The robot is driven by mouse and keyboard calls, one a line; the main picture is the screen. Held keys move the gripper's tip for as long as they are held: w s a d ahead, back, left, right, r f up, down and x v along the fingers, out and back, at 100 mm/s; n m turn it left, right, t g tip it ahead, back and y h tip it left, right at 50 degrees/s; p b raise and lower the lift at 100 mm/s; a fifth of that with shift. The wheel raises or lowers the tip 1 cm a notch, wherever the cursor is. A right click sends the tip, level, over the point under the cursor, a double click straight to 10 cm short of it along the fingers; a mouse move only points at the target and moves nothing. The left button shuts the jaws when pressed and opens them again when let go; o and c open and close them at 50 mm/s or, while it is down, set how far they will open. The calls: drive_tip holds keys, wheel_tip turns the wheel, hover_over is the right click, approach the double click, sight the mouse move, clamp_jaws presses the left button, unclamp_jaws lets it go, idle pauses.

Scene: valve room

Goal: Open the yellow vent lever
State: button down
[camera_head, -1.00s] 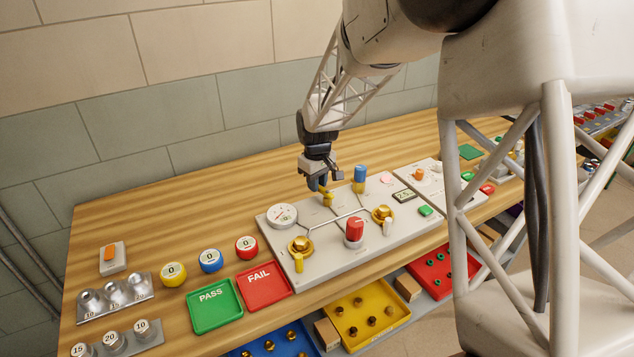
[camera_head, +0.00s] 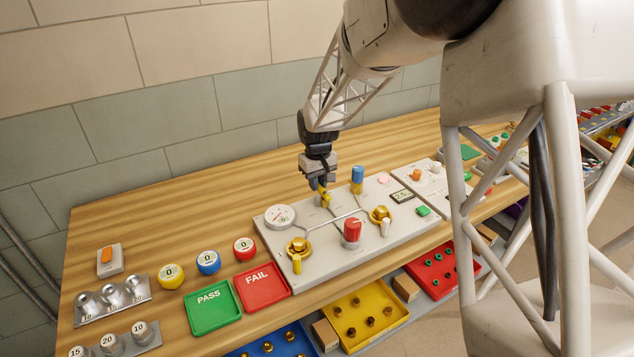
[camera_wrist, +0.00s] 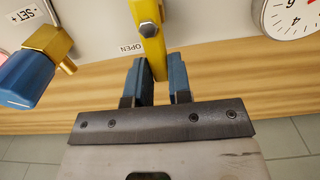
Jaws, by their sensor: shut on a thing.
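The yellow vent lever (camera_wrist: 150,38) shows in the wrist view, with a bolt through it and an "OPEN" label on the panel to its left. My gripper (camera_wrist: 155,78) is shut on the lever's lower end, with one blue finger on each side. In the head view my gripper (camera_head: 319,187) is at the back edge of the white panel (camera_head: 335,250), and the yellow lever (camera_head: 326,202) shows just under the fingers. The fingers hide part of the lever.
A blue-capped brass valve (camera_head: 357,180) stands right of my gripper; it also shows in the wrist view (camera_wrist: 28,75). A round gauge (camera_head: 280,216) is to the left. A red knob (camera_head: 352,230) and brass fittings stand further forward. The wooden bench behind the panel is clear.

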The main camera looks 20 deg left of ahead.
drive_tip(key=c, duration=1)
unclamp_jaws()
drive_tip(key=shift+c, duration=0.2)
drive_tip(key=shift+r, duration=3.9)
